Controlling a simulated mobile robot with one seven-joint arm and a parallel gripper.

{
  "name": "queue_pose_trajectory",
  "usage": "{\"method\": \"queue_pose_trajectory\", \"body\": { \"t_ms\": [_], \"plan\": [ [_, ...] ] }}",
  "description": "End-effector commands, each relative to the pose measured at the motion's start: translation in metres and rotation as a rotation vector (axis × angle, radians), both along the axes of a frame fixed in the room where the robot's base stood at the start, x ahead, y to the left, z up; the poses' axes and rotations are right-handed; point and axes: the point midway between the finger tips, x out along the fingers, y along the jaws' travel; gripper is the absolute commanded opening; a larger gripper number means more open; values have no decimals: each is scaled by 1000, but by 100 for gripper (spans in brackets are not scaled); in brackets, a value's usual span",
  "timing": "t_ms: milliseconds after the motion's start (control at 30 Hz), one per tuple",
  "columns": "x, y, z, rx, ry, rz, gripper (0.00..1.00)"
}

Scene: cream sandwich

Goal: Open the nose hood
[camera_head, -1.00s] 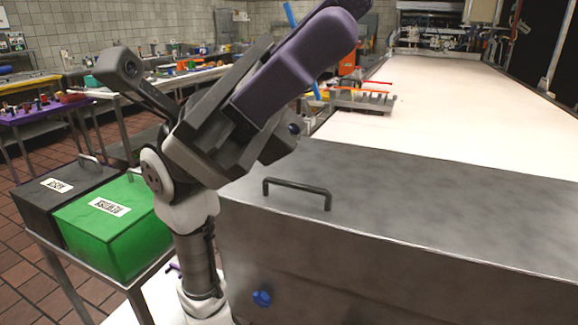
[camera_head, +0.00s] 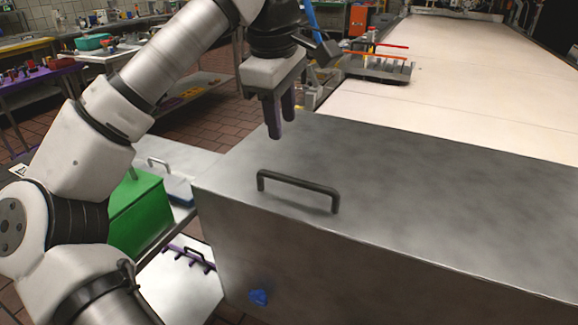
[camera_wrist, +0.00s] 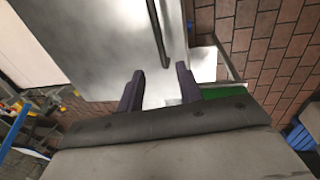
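The nose hood (camera_head: 400,190) is a large grey metal box at the lower right of the head view. Its dark bar handle (camera_head: 298,184) stands on the top near the front left edge and is free of my gripper. My gripper (camera_head: 281,122) points down with its two purple fingers apart and empty, above and beyond the handle near the hood's left end. In the wrist view, the hood (camera_wrist: 105,40) fills the upper middle, and the handle (camera_wrist: 157,35) lies ahead of the fingertips (camera_wrist: 160,72). The hood looks closed.
A blue knob (camera_head: 258,297) sits on the hood's front face. A green box (camera_head: 138,212) stands left of the hood, partly behind my arm. A pale conveyor belt (camera_head: 450,100) runs behind the hood, with a small rack (camera_head: 378,68) on its left edge.

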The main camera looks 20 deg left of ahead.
Motion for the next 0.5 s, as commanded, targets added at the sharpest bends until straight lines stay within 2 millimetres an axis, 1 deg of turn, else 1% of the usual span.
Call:
{"method": "queue_pose_trajectory", "body": {
  "t_ms": [167,400,500],
  "plan": [
    [6,-2,-32,-8,0,-5,36],
    [16,-2,-81,-7,-1,-3,36],
    [19,-3,-99,-8,-2,-5,36]
  ]
}}
